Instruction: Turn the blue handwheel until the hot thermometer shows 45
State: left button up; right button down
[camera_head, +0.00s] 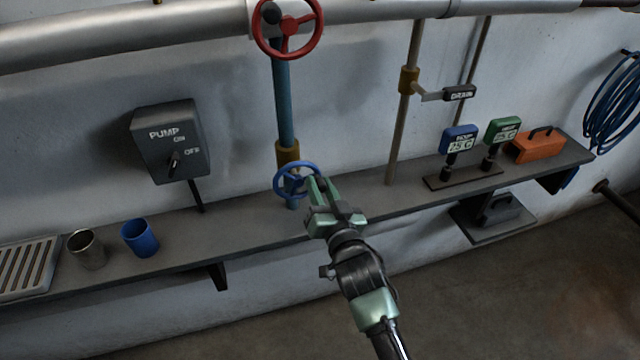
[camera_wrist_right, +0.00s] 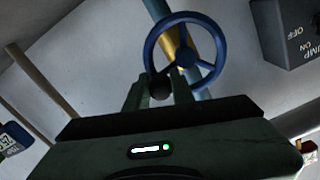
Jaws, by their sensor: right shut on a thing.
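The blue handwheel (camera_head: 296,180) sits low on a vertical blue pipe, just above the shelf; it also shows in the right wrist view (camera_wrist_right: 205,62). My right gripper (camera_head: 318,188) is at the wheel's right side. In the right wrist view its fingers (camera_wrist_right: 160,90) are shut on the dark knob (camera_wrist_right: 160,87) at the wheel's rim. The blue thermometer (camera_head: 459,140) stands on the shelf to the right; its label looks like HOT and its display reads about 25 C. A green thermometer (camera_head: 503,130) beside it also shows about 25 C. My left gripper is not in view.
A red handwheel (camera_head: 288,30) is higher on the same pipe. A grey pump switch box (camera_head: 170,140) hangs at left. A drain lever (camera_head: 458,93) is at right. A metal cup (camera_head: 87,250), blue cup (camera_head: 140,238) and orange toolbox (camera_head: 533,146) stand on the shelf (camera_head: 255,225).

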aim_at(307, 169)
jog(key=r+n+p, duration=0.1)
jog(key=n, duration=0.2)
jog(key=shift+a+r, duration=0.15)
jog(key=n, duration=0.1)
jog(key=r+n+p, duration=0.1)
jog(key=shift+s+a+n, duration=0.1)
jog(key=shift+a+n, duration=0.15)
jog(key=shift+n, duration=0.05)
jog(key=shift+s+a+r+n+p, duration=0.15)
jog(key=shift+a+n+p, duration=0.1)
jog(key=shift+n, duration=0.5)
jog(key=shift+a+r+n+p, duration=0.1)
jog(key=shift+n+p, duration=0.15)
jog(key=shift+n, duration=0.45)
jog(key=shift+s+a+r+n+p, duration=0.15)
jog(key=shift+a+n+p, duration=0.1)
jog(key=shift+n, duration=0.5)
jog(key=shift+w, duration=0.1)
jog(key=c, duration=1.2)
grip_release()
